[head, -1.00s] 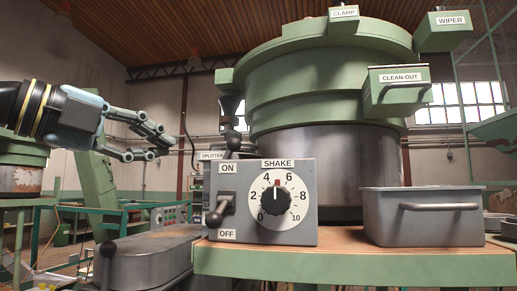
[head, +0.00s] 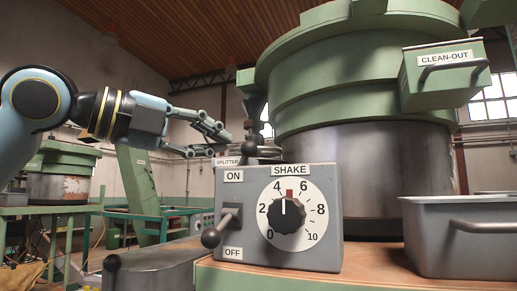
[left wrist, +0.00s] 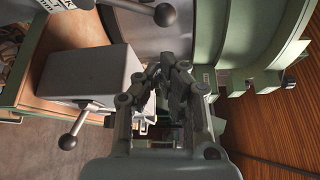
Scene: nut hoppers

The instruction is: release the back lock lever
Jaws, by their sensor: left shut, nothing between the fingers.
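My left gripper (head: 224,143) is shut and empty in the head view. It points right, near a dark ball-knobbed lever (head: 249,148) behind the grey control box. No clear contact shows. The left wrist view shows the gripper's fingers (left wrist: 165,75) close together with nothing held. A ball-knobbed lever (left wrist: 165,14) shows above the fingers there, and another (left wrist: 67,142) at lower left. I read no lock label, so I cannot tell which of these is the back lock lever. My right gripper is out of view.
The control box (head: 330,250) carries the SHAKE dial (head: 290,213) and an ON/OFF lever (head: 211,237) pointing down. The large green hopper (head: 330,97) stands close behind. A grey bin (head: 425,225) sits at right. Open air surrounds the gripper's left side.

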